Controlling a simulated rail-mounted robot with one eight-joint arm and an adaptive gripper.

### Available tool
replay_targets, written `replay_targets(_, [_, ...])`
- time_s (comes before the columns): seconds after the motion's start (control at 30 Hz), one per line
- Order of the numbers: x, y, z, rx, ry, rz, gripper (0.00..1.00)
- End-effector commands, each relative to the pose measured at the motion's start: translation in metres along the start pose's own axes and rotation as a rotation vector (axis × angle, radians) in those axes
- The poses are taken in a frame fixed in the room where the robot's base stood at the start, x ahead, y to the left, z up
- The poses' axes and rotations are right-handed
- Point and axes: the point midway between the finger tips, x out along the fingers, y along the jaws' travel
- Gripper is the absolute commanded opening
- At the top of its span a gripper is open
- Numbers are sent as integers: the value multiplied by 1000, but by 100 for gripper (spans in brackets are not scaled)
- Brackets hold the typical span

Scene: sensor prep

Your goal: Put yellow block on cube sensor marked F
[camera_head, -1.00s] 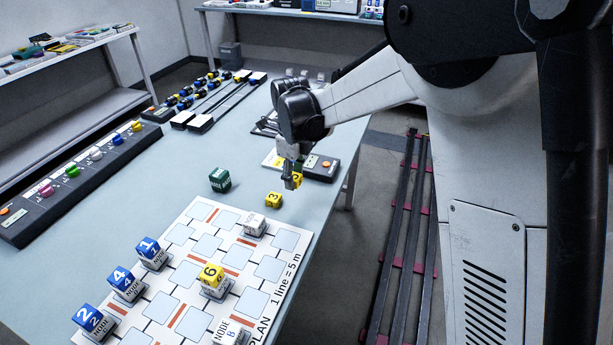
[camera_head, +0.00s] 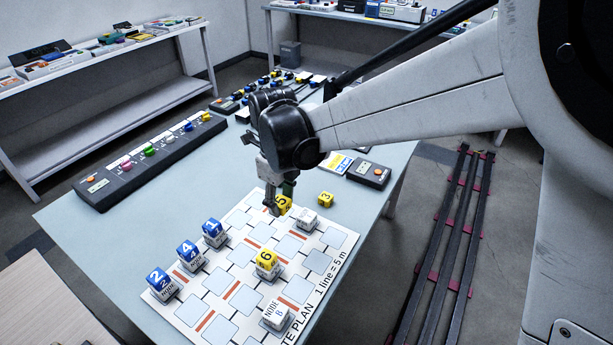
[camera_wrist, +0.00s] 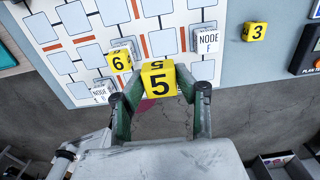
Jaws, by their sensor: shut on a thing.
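My gripper (camera_head: 275,207) is shut on a yellow block marked 5 (camera_wrist: 157,84), held above the plan board; the block also shows in the head view (camera_head: 285,204). The white cube sensor marked NODE F (camera_wrist: 207,40) stands on the board near its edge, and it shows right of the held block in the head view (camera_head: 305,218). Its top looks bare. In the wrist view it is up and to the right of the held block, apart from it. Another yellow block, marked 3 (camera_head: 325,199), lies on the table just beyond the board.
The white plan board (camera_head: 338,238) bears a yellow 6 block (camera_head: 267,259) on a sensor, blue blocks (camera_head: 187,250) on sensors at the left, and a NODE B cube (camera_head: 276,314). A long knob panel (camera_head: 150,160) lies at the table's left.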

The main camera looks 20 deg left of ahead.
Motion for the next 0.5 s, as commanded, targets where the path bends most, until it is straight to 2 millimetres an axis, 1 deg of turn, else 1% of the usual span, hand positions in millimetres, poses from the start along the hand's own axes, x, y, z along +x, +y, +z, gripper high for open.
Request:
replay_targets(0.03, [-4,14,2,-18,0,0,10])
replay_targets(0.1, [-4,17,3,-19,0,0,10])
replay_targets(0.17, [0,13,3,-19,0,0,10])
replay_targets(0.27, [10,-4,2,-17,0,0,10])
replay_targets(0.5, [39,-54,-3,-15,0,0,10])
